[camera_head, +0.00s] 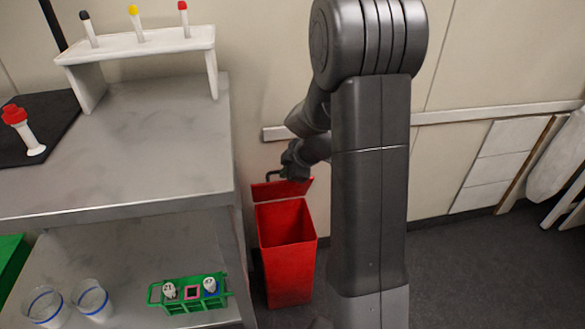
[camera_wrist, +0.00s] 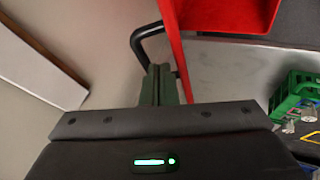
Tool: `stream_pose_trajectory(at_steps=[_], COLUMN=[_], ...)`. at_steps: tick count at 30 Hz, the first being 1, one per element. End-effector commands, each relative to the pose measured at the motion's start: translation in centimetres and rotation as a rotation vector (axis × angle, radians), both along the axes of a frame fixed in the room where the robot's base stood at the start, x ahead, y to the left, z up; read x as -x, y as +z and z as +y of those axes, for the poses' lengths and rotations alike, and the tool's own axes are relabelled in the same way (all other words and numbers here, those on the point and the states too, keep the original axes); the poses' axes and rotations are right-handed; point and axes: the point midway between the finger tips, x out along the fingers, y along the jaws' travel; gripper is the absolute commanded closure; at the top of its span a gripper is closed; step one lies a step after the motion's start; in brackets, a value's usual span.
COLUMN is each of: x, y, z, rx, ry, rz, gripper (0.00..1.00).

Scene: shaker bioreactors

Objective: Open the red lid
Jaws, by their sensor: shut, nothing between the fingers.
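The red lid (camera_head: 278,189) is tilted up at the back of the red bin (camera_head: 288,280), and the bin's mouth shows open.
A grey bench (camera_head: 150,130) stands left of the bin, with a white tube rack (camera_head: 140,47) on top. Its lower shelf holds a green rack (camera_head: 190,294) and clear beakers (camera_head: 92,300). A wall with a rail (camera_head: 470,114) is behind.

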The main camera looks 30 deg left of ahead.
Motion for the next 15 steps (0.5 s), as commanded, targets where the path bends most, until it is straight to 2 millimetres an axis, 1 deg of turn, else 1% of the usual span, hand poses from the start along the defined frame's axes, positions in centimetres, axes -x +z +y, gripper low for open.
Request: stream_pose_trajectory(at_steps=[1,4,15], x=[-0.04,-0.14,-0.18], y=[-0.44,-0.81,-0.83], z=[0.27,0.57,0.67], rx=[0.001,0.000,0.000], ry=[0.000,-0.001,-0.001], rz=[0.001,0.001,0.001], gripper=[1.00,1.00,1.00])
